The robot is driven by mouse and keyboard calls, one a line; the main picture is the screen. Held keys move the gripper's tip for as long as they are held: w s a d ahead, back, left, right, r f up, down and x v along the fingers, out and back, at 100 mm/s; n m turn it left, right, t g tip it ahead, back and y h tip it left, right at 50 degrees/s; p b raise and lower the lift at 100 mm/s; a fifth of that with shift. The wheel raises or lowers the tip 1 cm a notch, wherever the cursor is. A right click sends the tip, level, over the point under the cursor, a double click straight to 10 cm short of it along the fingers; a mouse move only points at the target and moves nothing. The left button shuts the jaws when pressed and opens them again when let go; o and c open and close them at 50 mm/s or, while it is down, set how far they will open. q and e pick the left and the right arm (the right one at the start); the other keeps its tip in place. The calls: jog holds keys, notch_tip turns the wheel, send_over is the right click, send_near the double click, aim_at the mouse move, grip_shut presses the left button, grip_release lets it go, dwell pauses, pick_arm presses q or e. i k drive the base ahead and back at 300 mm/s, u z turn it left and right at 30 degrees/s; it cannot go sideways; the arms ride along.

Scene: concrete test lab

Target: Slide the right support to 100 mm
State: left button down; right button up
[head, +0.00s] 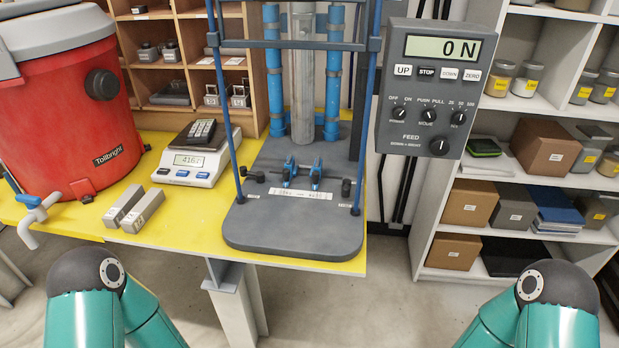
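Two small blue and black supports stand on the dark base plate (290,235) of the testing machine. The left support (288,172) and the right support (315,175) are close together near the middle, behind a white scale strip (300,194). The scale markings are too small to read. My two teal arms show only at the bottom corners. Neither gripper is in view.
The control box (433,88) reads "0 N" and hangs right of the machine. Blue guard posts (366,110) flank the supports. On the yellow table (190,235) are a scale (197,160), two metal bars (133,208) and a red container (75,115). Shelves (425,240) stand at right.

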aim_at(316, 172)
jog(key=u, duration=0.8)
jog(key=i, duration=0.7)
jog(key=u, duration=0.05)
